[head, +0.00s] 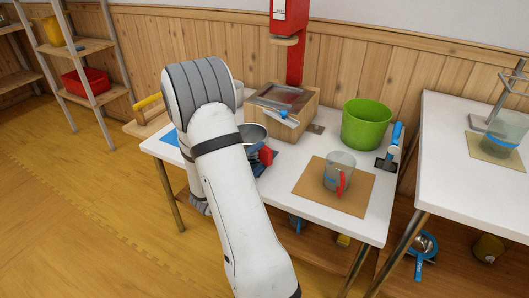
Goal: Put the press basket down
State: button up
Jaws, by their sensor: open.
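My white arm crosses the middle of the head view and hides much of the table's left part. My gripper (262,158) shows only in part at the arm's right edge, as dark blue and red pieces low over the white table; its fingertips are mostly hidden. A grey metal bowl-shaped vessel (254,132), possibly the press basket, shows just behind it, partly covered by my arm. I cannot tell whether they touch. The red press (292,62) stands at the back, beside a wooden box (293,127) with a clear lid.
The white table (318,143) also holds a green bucket (367,124), a clear jug (339,172) with a red handle on a brown mat (308,186), and a blue-handled tool (396,138). A second white table (450,125) stands right. Shelves stand far left.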

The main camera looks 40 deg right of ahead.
jog(key=s+a+p, duration=0.1)
jog(key=s+a, duration=0.1)
jog(key=a, duration=0.6)
jog(key=s+a+r+m+g+y, duration=0.2)
jog(key=s+g+y, duration=0.2)
jog(key=s, duration=0.3)
jog(key=s+a+r+m+g+y, duration=0.2)
jog(key=s+a+g+y, duration=0.15)
jog(key=s, duration=0.25)
jog(key=s+a+r+n+t+y, duration=0.1)
jog(key=a+r+t+y, duration=0.1)
jog(key=a+y, duration=0.3)
jog(key=s+a+r+t+y, duration=0.1)
jog(key=a+t+y, duration=0.2)
jog(key=a, duration=0.6)
jog(key=shift+a+r+n+y, duration=0.2)
jog(key=shift+r+n+y, duration=0.2)
jog(key=shift+y, duration=0.65)
